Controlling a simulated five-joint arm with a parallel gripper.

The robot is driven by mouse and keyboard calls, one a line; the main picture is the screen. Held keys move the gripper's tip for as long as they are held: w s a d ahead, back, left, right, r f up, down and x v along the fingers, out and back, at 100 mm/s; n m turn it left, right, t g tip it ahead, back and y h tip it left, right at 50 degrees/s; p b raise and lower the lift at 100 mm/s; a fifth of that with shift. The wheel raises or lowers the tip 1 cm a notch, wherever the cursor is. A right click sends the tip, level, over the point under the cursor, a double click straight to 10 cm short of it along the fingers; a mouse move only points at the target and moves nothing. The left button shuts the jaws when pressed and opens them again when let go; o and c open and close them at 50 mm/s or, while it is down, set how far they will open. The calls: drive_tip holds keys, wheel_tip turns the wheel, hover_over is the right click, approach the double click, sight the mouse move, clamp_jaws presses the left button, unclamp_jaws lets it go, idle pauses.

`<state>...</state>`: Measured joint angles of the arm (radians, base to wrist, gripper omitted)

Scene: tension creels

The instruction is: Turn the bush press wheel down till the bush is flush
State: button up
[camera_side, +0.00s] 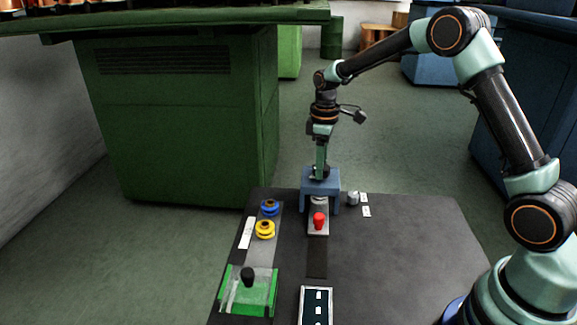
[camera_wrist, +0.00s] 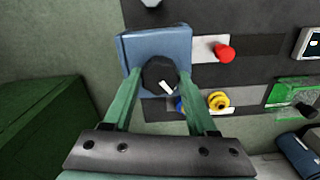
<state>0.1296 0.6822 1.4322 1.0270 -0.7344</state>
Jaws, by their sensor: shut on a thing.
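The bush press is a blue frame (camera_side: 321,180) standing at the far side of the dark table; it also shows in the wrist view (camera_wrist: 146,46). Its wheel (camera_wrist: 160,75) is a dark, many-sided knob with a white mark, on top of the frame. My gripper (camera_side: 319,170) points straight down over the press. In the wrist view its two green fingers (camera_wrist: 158,88) are shut on the wheel, one on each side. A pale round part (camera_side: 319,200) shows under the frame, partly hidden. I cannot tell how the bush sits.
A red knob (camera_side: 319,219) stands just in front of the press. Blue (camera_side: 269,207) and yellow (camera_side: 265,229) spools stand to the left, with a green tray (camera_side: 233,299) nearer. A small grey cylinder (camera_side: 352,198) is right of the press. The table's right side is clear.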

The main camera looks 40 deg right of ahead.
drive_tip(key=m, duration=0.4)
drive_tip(key=shift+m, duration=0.3)
drive_tip(key=m, duration=0.4)
drive_tip(key=shift+m, duration=0.4)
drive_tip(key=o, duration=1.4)
drive_tip(key=shift+c, duration=0.2)
wheel_tip(320, 180, up, 12)
